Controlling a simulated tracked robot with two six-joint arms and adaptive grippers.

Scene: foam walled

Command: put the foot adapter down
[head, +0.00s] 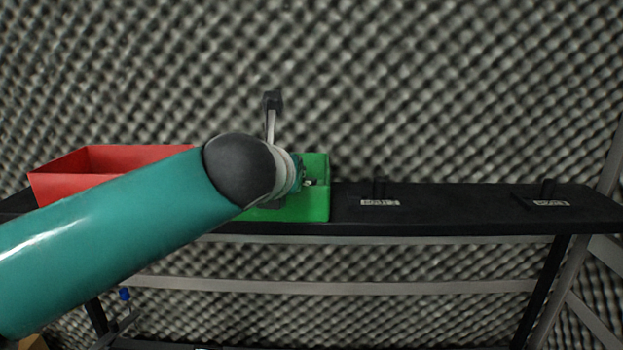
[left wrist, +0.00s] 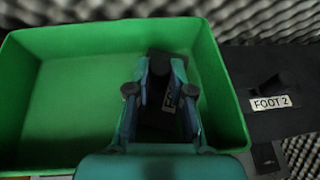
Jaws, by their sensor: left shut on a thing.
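The foot adapter (left wrist: 158,116) is a black piece with a partly hidden white label starting "FO". In the left wrist view it is between the fingers of my left gripper (left wrist: 160,72), which is shut on it. The gripper and adapter are over the right part of the green crate (left wrist: 62,100); I cannot tell whether the adapter touches the crate floor. In the head view the green crate (head: 318,203) is partly behind my left arm, and the adapter cannot be made out. My right gripper is not in view.
A red crate (head: 60,187) stands left of the green one on the black shelf (head: 460,208). A "FOOT 2" label (left wrist: 270,103) shows beside the green crate. Bare shelf lies between the uprights.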

